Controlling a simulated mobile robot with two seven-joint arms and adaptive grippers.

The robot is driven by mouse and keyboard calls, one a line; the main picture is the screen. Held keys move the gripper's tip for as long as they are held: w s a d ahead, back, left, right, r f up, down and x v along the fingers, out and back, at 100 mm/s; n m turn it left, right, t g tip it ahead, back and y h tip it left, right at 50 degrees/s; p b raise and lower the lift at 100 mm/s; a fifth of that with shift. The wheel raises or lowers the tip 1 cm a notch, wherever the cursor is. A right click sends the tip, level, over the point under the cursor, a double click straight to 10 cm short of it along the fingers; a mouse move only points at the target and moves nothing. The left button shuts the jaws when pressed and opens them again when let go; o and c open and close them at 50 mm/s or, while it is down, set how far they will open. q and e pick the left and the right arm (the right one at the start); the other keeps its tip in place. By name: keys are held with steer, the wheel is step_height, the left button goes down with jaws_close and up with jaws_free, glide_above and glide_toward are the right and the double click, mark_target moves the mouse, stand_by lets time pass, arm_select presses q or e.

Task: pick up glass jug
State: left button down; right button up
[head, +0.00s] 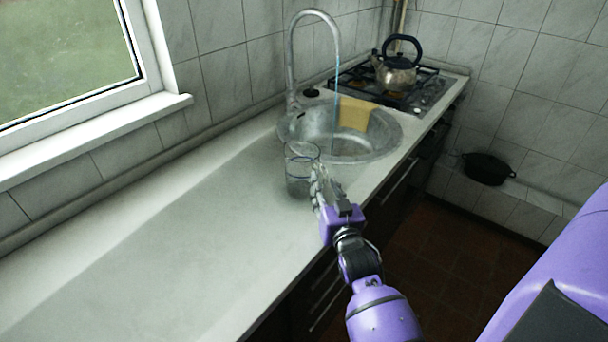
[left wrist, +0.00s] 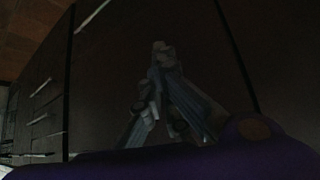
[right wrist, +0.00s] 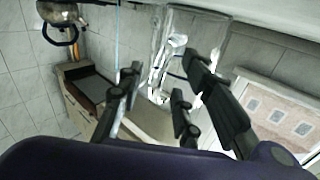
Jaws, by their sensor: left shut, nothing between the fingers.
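The glass jug (head: 298,170) is clear and stands upright on the counter, just in front of the sink. My right gripper (head: 318,178) is at its right side and overlaps its edge in the head view. In the right wrist view the jug (right wrist: 192,35) shows beyond and between the fingers of the right gripper (right wrist: 162,68), which are spread apart. I cannot tell whether they touch the glass. My left gripper (left wrist: 160,48) is shut and empty in the left wrist view, before dark cabinet fronts. It does not show in the head view.
The round metal sink (head: 375,150) with a tall faucet (head: 290,60) and a yellow cloth (head: 355,113) lies behind the jug. A kettle (head: 396,70) stands on the stove (head: 430,92). The counter (head: 170,240) left of the jug is clear.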

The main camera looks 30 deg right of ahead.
steer(key=shift+w+d, duration=0.15)
steer(key=shift+w, duration=0.1)
steer(key=shift+c, duration=0.5)
jaws_close()
steer(key=shift+r, duration=0.15)
